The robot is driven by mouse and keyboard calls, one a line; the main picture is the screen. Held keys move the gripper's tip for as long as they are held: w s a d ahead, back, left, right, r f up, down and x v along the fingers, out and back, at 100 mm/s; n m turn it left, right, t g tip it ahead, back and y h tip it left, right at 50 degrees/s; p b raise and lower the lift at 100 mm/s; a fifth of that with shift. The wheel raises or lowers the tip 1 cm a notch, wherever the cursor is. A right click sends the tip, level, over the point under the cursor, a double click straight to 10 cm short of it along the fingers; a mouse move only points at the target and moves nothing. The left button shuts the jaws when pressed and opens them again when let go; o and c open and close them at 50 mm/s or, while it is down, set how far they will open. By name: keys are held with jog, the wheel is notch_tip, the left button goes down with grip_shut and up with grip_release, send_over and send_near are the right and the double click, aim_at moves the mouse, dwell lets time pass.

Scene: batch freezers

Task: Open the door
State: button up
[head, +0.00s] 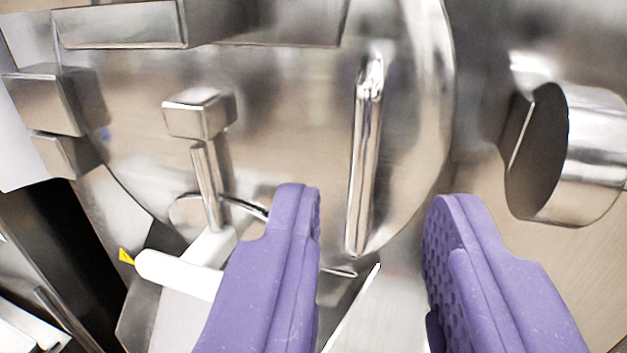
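The door (285,110) is a round, shiny steel disc that fills the middle of the head view. A vertical steel bar handle (362,165) stands out from its right part. My gripper (370,200) has two purple padded fingers, spread wide apart. The bar handle shows in the gap between them, nearer the left finger. No contact between fingers and handle is visible, and how far ahead the handle lies is hard to tell. The left finger hides part of the door's lower edge.
A steel block with a rod (205,150) and a white-handled lever (180,272) sit at lower left. Hinge-like blocks (58,100) are at the left edge. A short steel cylinder (590,155) juts out at right. A steel bar (120,28) crosses the top.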

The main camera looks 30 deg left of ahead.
aim_at(367, 150)
jog(key=x, duration=0.7)
jog(key=shift+w+a, duration=0.15)
jog(key=shift+w, duration=0.1)
jog(key=shift+c, duration=0.3)
grip_shut()
